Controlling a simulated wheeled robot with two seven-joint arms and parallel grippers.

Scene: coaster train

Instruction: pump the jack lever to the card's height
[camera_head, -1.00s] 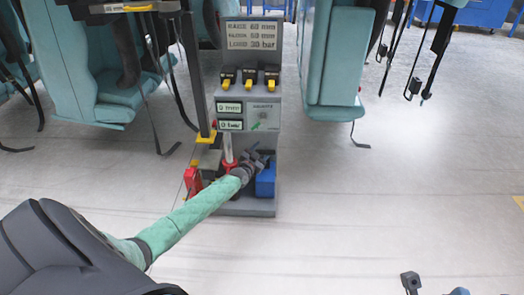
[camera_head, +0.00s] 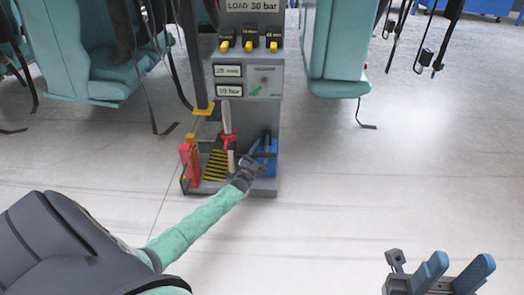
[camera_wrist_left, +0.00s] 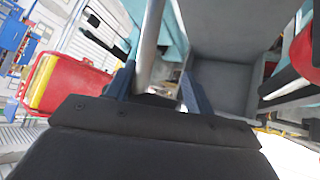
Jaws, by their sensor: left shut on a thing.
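The card (camera_head: 252,5) tops the grey stand (camera_head: 262,112); only its line "LOAD 30 bar" shows, the lines above being cut off. Two small displays below read about "25 mm" (camera_head: 228,71) and "19 bar" (camera_head: 229,91), in small blurred print. My left gripper (camera_head: 250,166) is low in front of the stand, beside a blue block. In the left wrist view a grey rod, the jack lever (camera_wrist_left: 151,35), runs between its fingers, and the gripper is shut on it. My right gripper (camera_head: 453,270) is open and empty at the bottom right.
A red part (camera_head: 190,162) and a black-yellow striped plate (camera_head: 214,166) sit on the stand's base, with a blue block (camera_head: 270,150) at its right. Teal seats (camera_head: 337,50) flank the stand. The floor in front and right is clear.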

